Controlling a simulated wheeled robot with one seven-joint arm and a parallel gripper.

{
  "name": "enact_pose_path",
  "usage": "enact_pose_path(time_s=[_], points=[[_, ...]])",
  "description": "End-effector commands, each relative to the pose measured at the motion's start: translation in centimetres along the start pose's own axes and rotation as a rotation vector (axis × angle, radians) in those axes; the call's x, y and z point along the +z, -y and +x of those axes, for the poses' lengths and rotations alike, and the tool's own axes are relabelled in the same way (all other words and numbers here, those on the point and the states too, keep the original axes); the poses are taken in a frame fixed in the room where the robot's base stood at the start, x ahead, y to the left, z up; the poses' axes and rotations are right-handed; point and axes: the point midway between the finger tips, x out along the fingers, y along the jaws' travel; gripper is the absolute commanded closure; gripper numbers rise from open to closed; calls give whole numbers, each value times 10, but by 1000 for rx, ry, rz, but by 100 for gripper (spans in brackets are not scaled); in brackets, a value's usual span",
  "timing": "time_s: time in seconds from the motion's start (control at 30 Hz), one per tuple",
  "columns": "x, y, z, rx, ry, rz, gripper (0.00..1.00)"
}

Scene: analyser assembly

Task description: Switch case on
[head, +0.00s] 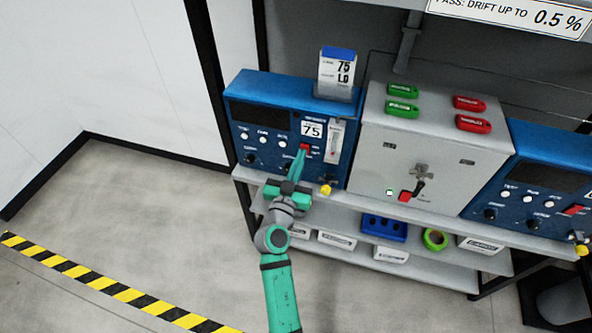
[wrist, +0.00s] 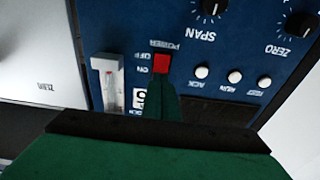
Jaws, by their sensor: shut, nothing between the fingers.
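The left blue analyser case (head: 245,85) stands on the shelf, with a dark display and a "75" label. Its red power switch (head: 306,147) is on the front panel; in the wrist view the red switch (wrist: 161,63) shows beside upside-down OFF and ON labels. My green gripper (head: 299,156) is shut and empty, its fingertips right at the switch. In the wrist view the fingertips (wrist: 160,82) overlap the switch's lower edge in the picture; I cannot tell whether they touch. The switch's position is unclear.
Another blue case (head: 535,140) is further right. A yellow knob (head: 325,190) sticks out near my gripper.

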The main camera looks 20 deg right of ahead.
Motion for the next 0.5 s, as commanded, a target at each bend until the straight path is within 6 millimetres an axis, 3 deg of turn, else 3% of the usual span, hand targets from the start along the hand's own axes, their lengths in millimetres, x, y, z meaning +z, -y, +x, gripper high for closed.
enact_pose_path(time_s=[0.5], points=[[0,0,10,-1,0,0,100]])
